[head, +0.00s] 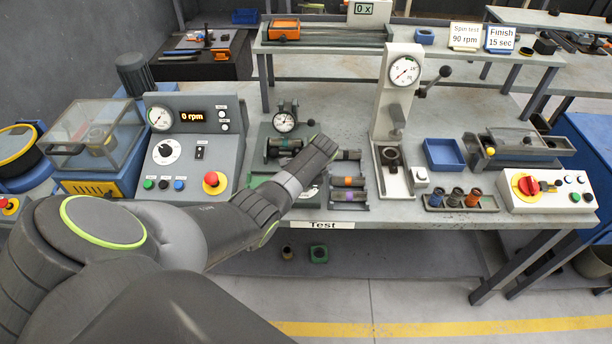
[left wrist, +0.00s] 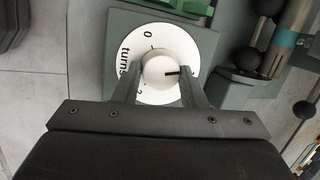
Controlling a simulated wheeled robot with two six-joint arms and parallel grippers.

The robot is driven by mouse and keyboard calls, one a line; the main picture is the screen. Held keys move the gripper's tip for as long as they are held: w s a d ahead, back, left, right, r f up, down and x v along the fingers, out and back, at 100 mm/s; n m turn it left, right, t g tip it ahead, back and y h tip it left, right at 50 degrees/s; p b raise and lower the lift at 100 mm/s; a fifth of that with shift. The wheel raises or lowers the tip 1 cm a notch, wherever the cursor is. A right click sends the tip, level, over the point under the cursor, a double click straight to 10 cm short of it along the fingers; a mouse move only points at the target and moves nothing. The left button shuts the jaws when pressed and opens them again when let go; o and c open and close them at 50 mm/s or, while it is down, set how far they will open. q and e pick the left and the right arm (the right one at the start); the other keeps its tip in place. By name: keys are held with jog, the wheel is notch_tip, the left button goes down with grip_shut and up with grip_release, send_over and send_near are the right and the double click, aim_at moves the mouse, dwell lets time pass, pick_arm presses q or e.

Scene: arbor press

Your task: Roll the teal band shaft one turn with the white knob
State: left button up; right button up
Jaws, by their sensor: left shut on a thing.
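In the left wrist view, the white knob (left wrist: 158,70) sits on a round white dial (left wrist: 182,45) marked "0" and "turns". Its black pointer line points right in that picture, away from the "0". My left gripper (left wrist: 160,84) has one finger on each side of the knob and is shut on it. In the head view my left wrist covers the knob, and only part of the white dial (head: 311,191) shows. The shaft with the teal band (left wrist: 284,39) lies to the right of the dial; its teal band also shows in the head view (head: 286,143). My right gripper is in neither view.
A round gauge (head: 284,122) stands behind the shaft. The control box (head: 192,150) reading "0 rpm" is at left, and the arbor press (head: 396,100) at right. A rack of shafts with orange and purple bands (head: 348,183) lies close right of my wrist.

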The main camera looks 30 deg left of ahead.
pick_arm(q)
jog(key=m+t, duration=0.1)
jog(key=m, duration=0.4)
jog(key=shift+s+m, duration=0.1)
jog(key=shift+m, duration=0.3)
jog(key=shift+t, duration=0.3)
jog(key=o, duration=1)
jog(key=shift+v, duration=0.8)
jog(key=b+v, duration=0.2)
jog(key=v, duration=1.3)
jog(key=shift+d+r+b, duration=0.2)
jog(key=shift+r+b, duration=0.2)
jog(key=shift+s+f, duration=0.1)
jog(key=shift+s, duration=0.05)
